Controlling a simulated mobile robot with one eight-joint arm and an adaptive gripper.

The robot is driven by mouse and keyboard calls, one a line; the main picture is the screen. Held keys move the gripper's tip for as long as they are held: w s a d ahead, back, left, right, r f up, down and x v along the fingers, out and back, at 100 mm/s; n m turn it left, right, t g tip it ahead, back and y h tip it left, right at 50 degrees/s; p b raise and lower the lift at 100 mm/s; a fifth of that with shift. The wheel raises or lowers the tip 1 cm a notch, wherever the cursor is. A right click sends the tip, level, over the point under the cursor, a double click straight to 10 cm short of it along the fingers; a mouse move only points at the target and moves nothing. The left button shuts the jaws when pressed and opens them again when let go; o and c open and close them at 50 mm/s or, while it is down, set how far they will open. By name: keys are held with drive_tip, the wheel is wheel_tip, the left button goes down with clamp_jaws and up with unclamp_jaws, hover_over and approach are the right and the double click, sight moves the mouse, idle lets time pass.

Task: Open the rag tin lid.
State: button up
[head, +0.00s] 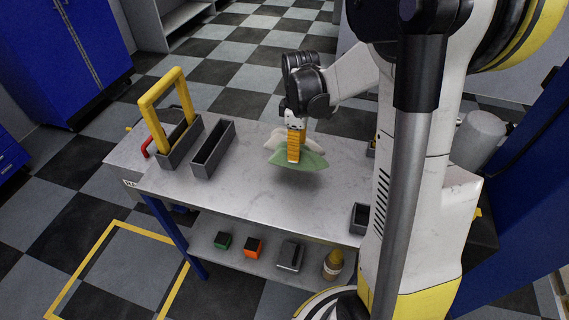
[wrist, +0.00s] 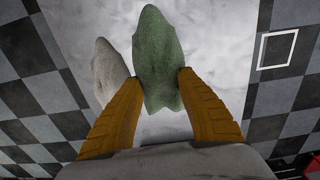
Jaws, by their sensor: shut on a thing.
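My gripper (head: 294,157) points down over the metal bench top, its orange fingers shut on a green rag (head: 311,159). In the wrist view the green rag (wrist: 158,50) sits between the two fingertips, and a pale grey rag (wrist: 108,70) lies beside it at the left finger. The rags seem just above the bench, with a shadow below; exact contact is unclear. I cannot pick out a rag tin or its lid for certain. A pale grey cylinder (head: 480,136) at the right is partly hidden by my arm, and I cannot tell what it is.
The bench (head: 230,186) bears a dark tray with a yellow handle (head: 160,105) and a long dark tray (head: 213,148) at left. The bench's front middle is clear.

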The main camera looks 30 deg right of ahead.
sight(284, 144)
drive_tip(key=w+a+f, duration=0.2)
drive_tip(key=w, duration=0.1)
drive_tip(key=shift+a+f+b, duration=0.15)
drive_tip(key=shift+b, duration=0.25)
drive_tip(key=shift+f, duration=0.2)
drive_tip(key=shift+f+b, duration=0.95)
drive_tip(key=shift+f, duration=0.85)
drive_tip(key=shift+f, duration=0.1)
drive_tip(key=o, duration=1)
